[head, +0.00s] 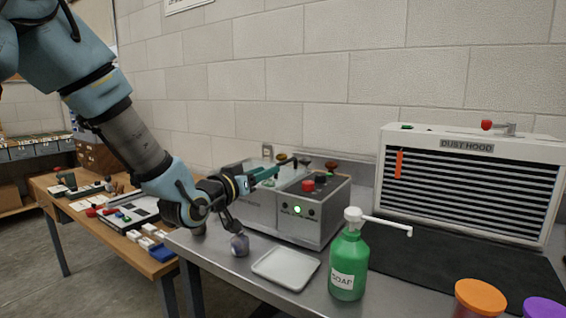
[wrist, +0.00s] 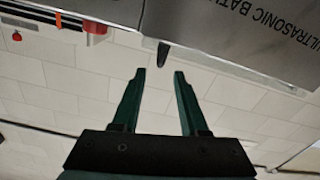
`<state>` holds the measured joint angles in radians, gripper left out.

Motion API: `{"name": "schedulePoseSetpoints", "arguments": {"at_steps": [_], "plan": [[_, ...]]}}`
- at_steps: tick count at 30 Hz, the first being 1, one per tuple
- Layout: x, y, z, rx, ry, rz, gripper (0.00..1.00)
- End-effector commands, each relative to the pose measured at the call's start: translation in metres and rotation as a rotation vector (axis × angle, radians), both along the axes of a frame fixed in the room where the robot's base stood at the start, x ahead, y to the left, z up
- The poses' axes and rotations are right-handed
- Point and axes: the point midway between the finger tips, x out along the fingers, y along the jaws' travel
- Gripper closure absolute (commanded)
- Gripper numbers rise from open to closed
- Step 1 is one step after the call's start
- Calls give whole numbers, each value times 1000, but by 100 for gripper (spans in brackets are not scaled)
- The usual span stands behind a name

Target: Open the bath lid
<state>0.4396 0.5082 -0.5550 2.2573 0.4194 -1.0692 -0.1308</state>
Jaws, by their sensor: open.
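A small dark piece (wrist: 163,53) projects from the bath's edge just beyond the fingertips. The arm and gripper partly hide the lid; its exact position is unclear.
A green soap bottle (head: 349,265) with a long white spout stands in front of the bath at right. A dust hood (head: 466,185) stands at right, behind a dark mat (head: 430,262).

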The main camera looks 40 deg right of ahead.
Motion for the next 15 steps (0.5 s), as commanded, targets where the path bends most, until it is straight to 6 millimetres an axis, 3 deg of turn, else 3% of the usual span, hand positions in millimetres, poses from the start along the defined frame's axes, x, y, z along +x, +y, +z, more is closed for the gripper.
{"name": "schedulePoseSetpoints", "arguments": {"at_steps": [15], "plan": [[22, -82, 2, 1, 1, 2, 56]]}}
